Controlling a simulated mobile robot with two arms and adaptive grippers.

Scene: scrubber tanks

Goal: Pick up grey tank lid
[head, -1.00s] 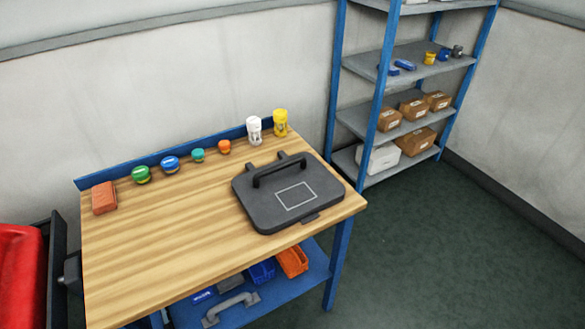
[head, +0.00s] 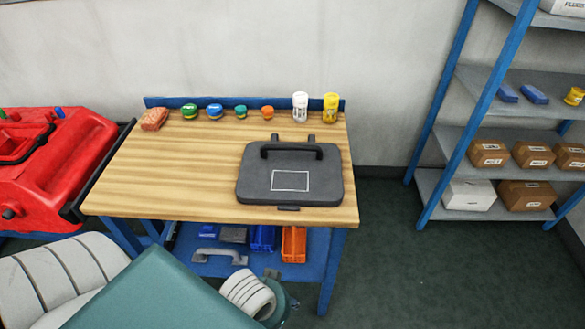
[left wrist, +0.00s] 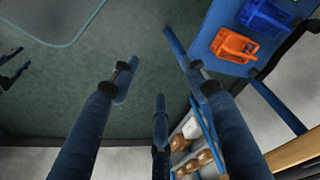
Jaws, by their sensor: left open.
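The grey tank lid (head: 290,180) lies flat on the right part of the wooden workbench in the head view. It is dark grey, with a black handle (head: 291,149) along its far side and a white rectangle outlined on top. My left gripper (left wrist: 143,85) shows in the left wrist view with its fingers spread and nothing between them. It points over the dark green floor near the bench's lower shelf, away from the lid. The lid does not show in the left wrist view. My right gripper is in neither view.
Along the bench's back edge stand an orange block (head: 155,119), several small colored caps, a white bottle (head: 300,106) and a yellow bottle (head: 331,107). The lower shelf holds an orange bin (head: 294,244). A red machine (head: 50,165) is left; a shelving rack (head: 470,130) is right.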

